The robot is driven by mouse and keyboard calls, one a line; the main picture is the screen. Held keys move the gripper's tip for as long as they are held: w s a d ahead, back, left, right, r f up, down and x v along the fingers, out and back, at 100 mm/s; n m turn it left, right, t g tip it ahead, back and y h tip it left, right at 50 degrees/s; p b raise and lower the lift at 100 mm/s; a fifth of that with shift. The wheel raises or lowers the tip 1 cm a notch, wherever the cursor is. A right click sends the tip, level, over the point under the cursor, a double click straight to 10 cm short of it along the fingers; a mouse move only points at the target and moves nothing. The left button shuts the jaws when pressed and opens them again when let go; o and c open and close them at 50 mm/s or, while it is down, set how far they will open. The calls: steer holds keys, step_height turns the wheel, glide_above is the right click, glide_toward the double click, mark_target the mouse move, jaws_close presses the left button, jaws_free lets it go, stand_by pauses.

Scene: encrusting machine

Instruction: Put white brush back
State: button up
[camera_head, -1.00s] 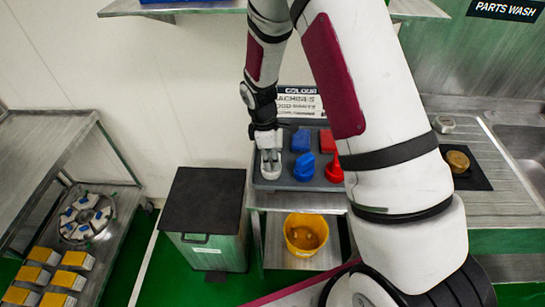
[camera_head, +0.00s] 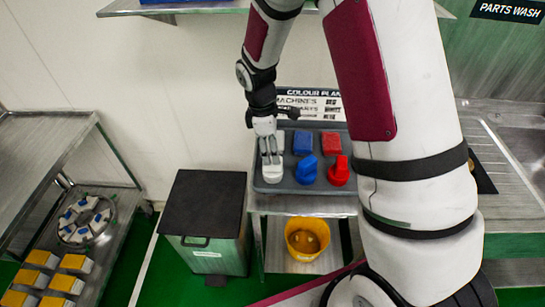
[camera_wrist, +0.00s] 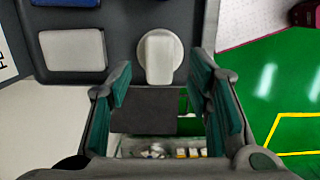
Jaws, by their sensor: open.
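The white brush (camera_head: 272,172) rests in the front left place of the grey tray (camera_head: 315,188), with its handle up. In the wrist view the white brush (camera_wrist: 160,57) shows a round base and lies beyond and between my fingertips. My gripper (camera_head: 266,138) is open and empty, just behind and above the brush in the head view. In the wrist view its two green-padded fingers (camera_wrist: 160,85) stand well apart, and no finger is seen touching the brush. A white block (camera_wrist: 72,50) sits beside the brush in the tray and is partly hidden by my gripper in the head view.
Blue and red brushes (camera_head: 307,171) (camera_head: 339,171) stand right of the white one, with blue and red blocks (camera_head: 302,143) (camera_head: 331,143) behind. A colour plan sign (camera_head: 310,100) stands behind the tray. A dark-lidded bin (camera_head: 205,200) is left; a yellow bucket (camera_head: 306,225) sits below.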

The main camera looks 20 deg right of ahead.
steer(key=s+r+m+t, duration=0.1)
steer(key=s+r+m, duration=0.25)
steer(key=r, duration=0.75)
steer(key=s+r+m+t, duration=0.2)
steer(key=s+r+m, duration=0.15)
steer(key=r, duration=0.65)
steer(key=s+r+m+t, duration=0.1)
steer(key=s+r+m, duration=0.2)
steer(key=s, duration=0.4)
steer(key=s+r+m+t+y, duration=0.1)
steer(key=s+r+m+t, duration=0.1)
steer(key=s, duration=0.6)
steer(key=shift+d+r+m+y+b, duration=0.3)
steer(key=shift+r+m+b, duration=0.15)
steer(key=shift+r+m, duration=0.45)
